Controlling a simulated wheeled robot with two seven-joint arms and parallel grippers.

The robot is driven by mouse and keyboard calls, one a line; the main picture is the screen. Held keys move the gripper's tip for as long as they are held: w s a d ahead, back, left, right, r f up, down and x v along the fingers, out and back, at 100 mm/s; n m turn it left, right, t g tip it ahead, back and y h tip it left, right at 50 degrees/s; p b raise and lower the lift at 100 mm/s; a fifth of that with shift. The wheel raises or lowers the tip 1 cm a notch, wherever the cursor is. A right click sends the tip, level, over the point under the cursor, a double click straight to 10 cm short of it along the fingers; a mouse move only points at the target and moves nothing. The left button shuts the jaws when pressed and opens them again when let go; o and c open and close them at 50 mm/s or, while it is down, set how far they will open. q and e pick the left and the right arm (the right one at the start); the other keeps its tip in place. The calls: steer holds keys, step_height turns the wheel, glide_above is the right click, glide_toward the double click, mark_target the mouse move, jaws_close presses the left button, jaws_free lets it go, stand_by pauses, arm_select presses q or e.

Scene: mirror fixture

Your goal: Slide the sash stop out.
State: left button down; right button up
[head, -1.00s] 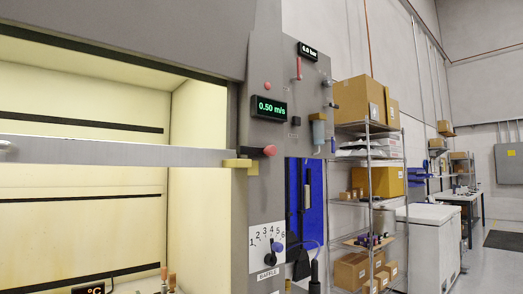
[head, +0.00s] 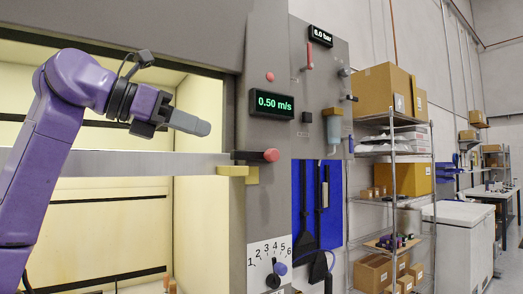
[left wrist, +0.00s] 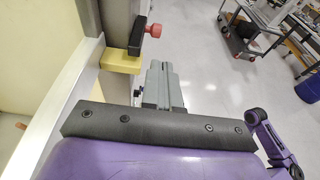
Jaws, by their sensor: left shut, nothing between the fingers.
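A red knob (head: 271,155) on a short dark bar sits on the grey cabinet post, just above a yellow block (head: 237,171) at the right end of the silver sash bar (head: 150,164). I cannot tell which of these parts is the sash stop. In the left wrist view the red knob (left wrist: 154,30) and yellow block (left wrist: 122,60) show beyond my fingers. My left gripper (head: 202,127) is shut and empty, pointing right, above the sash bar in the head view and left of the knob. The left wrist view also shows its grey fingers (left wrist: 160,88). My right gripper is out of view.
The grey post carries a green 0.50 m/s display (head: 272,104) and a numbered baffle dial (head: 270,262). A blue panel (head: 337,190) with dark tools hangs to the right. A wire shelf with boxes (head: 380,95) and a white chest (head: 466,235) stand farther right.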

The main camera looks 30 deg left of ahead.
mark_target(268, 153)
arm_select(q)
steer(key=p+x, duration=0.2)
steer(key=x, duration=1.1)
steer(key=shift+w+f, duration=0.15)
steer(key=shift+w, duration=0.25)
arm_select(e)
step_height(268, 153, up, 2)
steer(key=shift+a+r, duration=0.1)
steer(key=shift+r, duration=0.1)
